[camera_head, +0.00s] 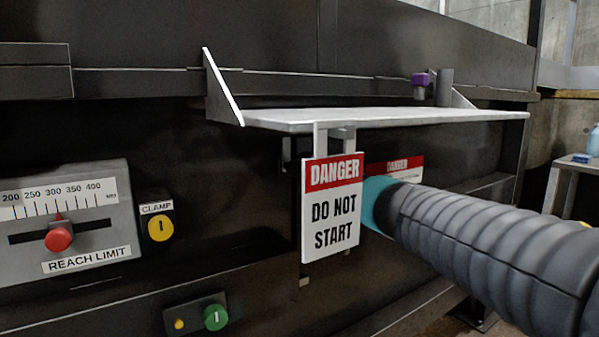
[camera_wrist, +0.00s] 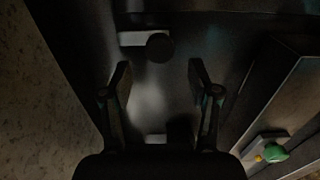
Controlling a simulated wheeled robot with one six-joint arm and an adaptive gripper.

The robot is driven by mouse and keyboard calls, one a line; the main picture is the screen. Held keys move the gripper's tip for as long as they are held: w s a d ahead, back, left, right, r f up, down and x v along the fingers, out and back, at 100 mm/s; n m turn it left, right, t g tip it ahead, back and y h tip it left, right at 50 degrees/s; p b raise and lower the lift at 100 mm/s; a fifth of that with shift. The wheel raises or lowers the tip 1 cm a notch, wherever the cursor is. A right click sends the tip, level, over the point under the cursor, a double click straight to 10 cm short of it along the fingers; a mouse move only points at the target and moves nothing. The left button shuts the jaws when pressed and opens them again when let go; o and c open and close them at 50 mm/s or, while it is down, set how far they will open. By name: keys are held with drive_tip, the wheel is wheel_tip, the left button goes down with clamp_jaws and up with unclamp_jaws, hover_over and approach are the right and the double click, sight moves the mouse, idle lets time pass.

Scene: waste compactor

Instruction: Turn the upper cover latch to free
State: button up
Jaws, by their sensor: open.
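My gripper (camera_wrist: 158,72) is open and empty in the wrist view, its two fingers spread apart over a dark panel. A pale plate with a round dark knob (camera_wrist: 159,47) lies just past the fingertips, near the middle of the gap. It looks like a cover latch, but I cannot tell if it is the upper one. A second pale plate (camera_wrist: 155,139) shows between the finger bases, partly in shadow. No latch shows in the head view. There my arm passes behind the hanging danger sign (camera_head: 332,208), and my gripper is hidden.
A pale shelf (camera_head: 400,118) juts out above the sign, with a purple part (camera_head: 420,79) on it. A reach limit scale (camera_head: 65,222), a yellow clamp button (camera_head: 161,228) and a green knob (camera_head: 215,317) sit at left. The green knob also shows in the wrist view (camera_wrist: 276,152).

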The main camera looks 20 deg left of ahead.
drive_tip(key=v, duration=0.6)
drive_tip(key=w+d+f+m+t+h, duration=0.3)
drive_tip(key=w+d+f+m+h, duration=0.3)
drive_tip(key=m, duration=0.3)
drive_tip(key=s+d+f+m+g+h+p, duration=0.1)
drive_tip(key=s+d+f+m+h, duration=0.25)
drive_tip(key=d, duration=0.25)
drive_tip(key=s+d+f+m+g+h, duration=0.2)
drive_tip(key=d+f+m+h, duration=0.25)
drive_tip(key=d, duration=0.25)
drive_tip(key=s+d+f+m+g+p, duration=0.1)
drive_tip(key=s+d+f+m+g, duration=0.1)
drive_tip(key=s, duration=0.5)
drive_tip(key=s+d+f+m+g+p, duration=0.2)
drive_tip(key=s+d+f+m, duration=0.1)
drive_tip(key=s, duration=0.5)
drive_tip(key=s+d+f+m+g+p, duration=0.2)
drive_tip(key=s+d+f+m, duration=0.1)
drive_tip(key=s+m, duration=0.3)
drive_tip(key=shift+s+d+f, duration=0.3)
drive_tip(key=shift+s+d, duration=0.2)
drive_tip(key=shift+s, duration=0.35)
